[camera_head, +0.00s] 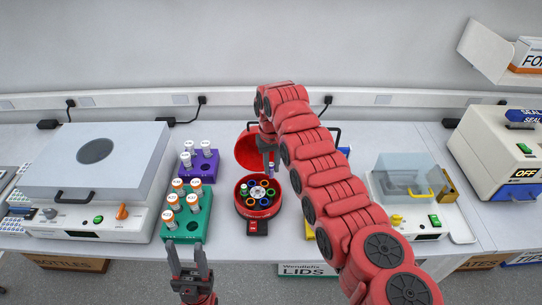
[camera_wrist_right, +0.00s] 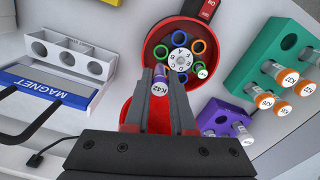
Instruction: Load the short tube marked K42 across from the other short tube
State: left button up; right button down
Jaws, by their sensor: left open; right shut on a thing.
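My right gripper (camera_head: 268,146) is shut on the short tube marked K-42 (camera_wrist_right: 159,87), its label facing the wrist camera. It holds the tube above the back part of the open red centrifuge (camera_head: 240,207). The rotor (camera_wrist_right: 180,59) has coloured rings around its slots and a lettered pale hub. The other short tube (camera_wrist_right: 202,73), white-capped, sits in a rotor slot; in the head view its cap (camera_head: 244,187) shows at the left side. I cannot tell whether the held tube touches the rotor. My left gripper (camera_head: 189,268) is open and empty, in front of the green rack.
The red lid (camera_head: 246,151) stands open behind the centrifuge. A green rack (camera_head: 199,232) holds several orange-capped tubes. A purple rack (camera_head: 210,164) holds white-capped tubes. A white magnet rack (camera_wrist_right: 75,55) shows in the wrist view. My right arm hides part of the bench.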

aim_at(270, 176)
jog(key=shift+s+d+f, duration=0.1)
jog(key=shift+s, duration=0.05)
jog(key=shift+f, duration=0.3)
jog(key=f, duration=0.2)
jog(key=f+b, duration=0.1)
jog(key=f, duration=0.1)
jog(key=shift+a, duration=0.25)
jog(key=shift+d+f+b, duration=0.1)
jog(key=shift+f+b, duration=0.4)
jog(key=shift+f, duration=0.2)
jog(key=shift+f+p, duration=0.15)
jog(key=shift+p, duration=0.15)
jog(key=shift+f, duration=0.1)
jog(key=shift+f+b, duration=0.2)
jog(key=shift+b, duration=0.3)
